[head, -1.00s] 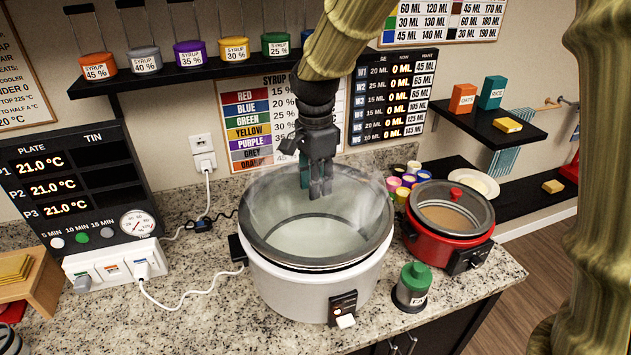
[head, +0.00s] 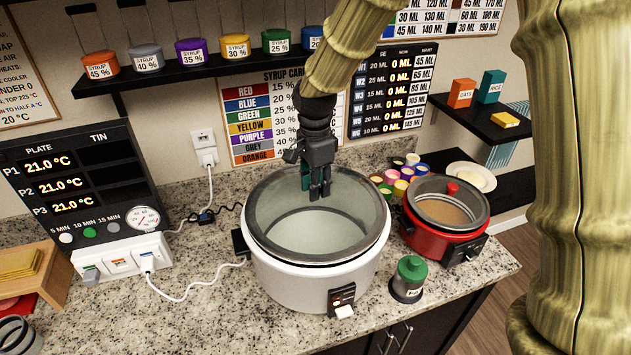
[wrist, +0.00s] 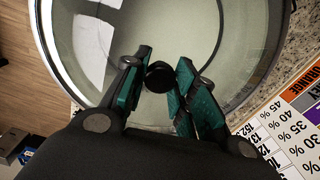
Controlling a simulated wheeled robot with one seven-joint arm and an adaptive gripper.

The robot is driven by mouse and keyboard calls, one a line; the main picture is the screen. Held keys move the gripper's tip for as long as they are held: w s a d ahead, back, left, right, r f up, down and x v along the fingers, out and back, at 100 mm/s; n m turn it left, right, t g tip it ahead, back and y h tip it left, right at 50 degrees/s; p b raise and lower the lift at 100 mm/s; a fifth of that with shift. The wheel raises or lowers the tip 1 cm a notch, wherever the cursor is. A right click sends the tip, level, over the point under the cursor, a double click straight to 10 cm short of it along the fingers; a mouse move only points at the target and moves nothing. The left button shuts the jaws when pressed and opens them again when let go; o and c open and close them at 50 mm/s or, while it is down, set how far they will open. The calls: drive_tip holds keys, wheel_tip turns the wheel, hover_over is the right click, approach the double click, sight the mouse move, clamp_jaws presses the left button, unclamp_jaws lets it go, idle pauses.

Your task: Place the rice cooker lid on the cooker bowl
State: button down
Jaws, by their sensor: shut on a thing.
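The white rice cooker bowl (head: 300,290) stands on the granite counter in the middle of the head view. Its clear glass lid with a grey rim (head: 262,247) is over its mouth, and the two outlines nearly line up. Whether the rim rests fully on the bowl all round, I cannot tell. My gripper (head: 319,192) is above the lid, towards its back. In the wrist view, the green-padded fingers (wrist: 160,85) are shut on the lid's black knob (wrist: 160,77), with the glass lid (wrist: 225,60) spread beneath.
A smaller red cooker (head: 440,240) with its own glass lid stands close on the right. A green-capped bottle (head: 409,278) is in front of it. Several coloured cups (head: 400,187) stand behind. A white cable (head: 195,290) and power strip (head: 120,262) lie left. A syrup shelf (head: 190,65) hangs above.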

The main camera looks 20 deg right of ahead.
drive_tip(key=c, duration=1.1)
unclamp_jaws()
drive_tip(key=shift+f, duration=0.1)
drive_tip(key=shift+c, duration=0.2)
wheel_tip(320, 180, up, 12)
drive_tip(key=b, duration=0.5)
drive_tip(key=shift+a, duration=0.1)
